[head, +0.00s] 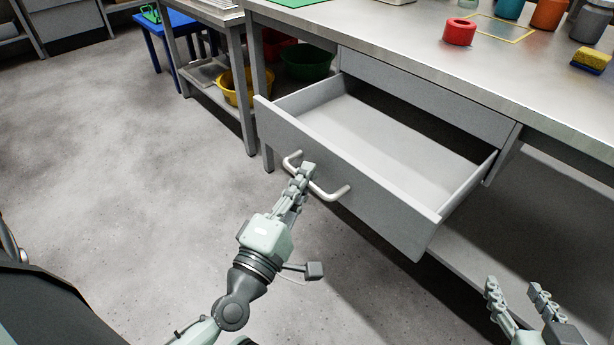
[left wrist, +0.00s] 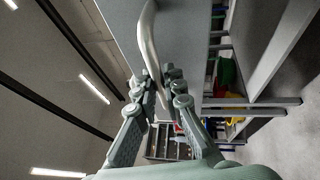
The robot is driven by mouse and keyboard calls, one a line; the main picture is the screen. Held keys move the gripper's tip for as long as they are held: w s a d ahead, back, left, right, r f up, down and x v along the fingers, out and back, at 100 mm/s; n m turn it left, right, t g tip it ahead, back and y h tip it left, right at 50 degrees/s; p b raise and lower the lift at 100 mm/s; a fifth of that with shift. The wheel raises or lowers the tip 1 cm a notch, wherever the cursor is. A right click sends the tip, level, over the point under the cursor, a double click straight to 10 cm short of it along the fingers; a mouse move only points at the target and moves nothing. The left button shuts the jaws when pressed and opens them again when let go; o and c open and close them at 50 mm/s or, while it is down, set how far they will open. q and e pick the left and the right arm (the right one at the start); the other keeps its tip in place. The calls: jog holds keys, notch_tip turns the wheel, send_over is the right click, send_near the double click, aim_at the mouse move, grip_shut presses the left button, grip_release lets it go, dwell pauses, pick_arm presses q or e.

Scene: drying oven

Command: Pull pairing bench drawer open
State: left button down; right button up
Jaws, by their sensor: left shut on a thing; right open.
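The bench drawer (head: 340,177) is grey and stands well out from under the steel-topped bench (head: 420,48), and its inside looks empty. Its handle (head: 334,193) is a pale bar across the front. My left gripper (head: 305,172) is shut on the handle near its middle. In the left wrist view the handle (left wrist: 149,38) runs between the fingers of my left gripper (left wrist: 160,82). My right gripper (head: 517,290) is open and empty at the lower right, apart from the drawer.
A red roll (head: 459,31), an orange jar (head: 548,14) and a yellow sponge (head: 592,60) stand on the bench top. A yellow basin (head: 236,88) and a green basin (head: 306,62) are on low shelves behind the drawer. The floor (head: 120,170) at left is clear.

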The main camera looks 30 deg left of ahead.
pick_arm(q)
jog(key=c, duration=1.6)
grip_release()
jog(key=s+f, duration=0.2)
jog(key=s, duration=0.9)
jog(key=shift+s+d, duration=0.3)
jog(key=shift+s, duration=0.1)
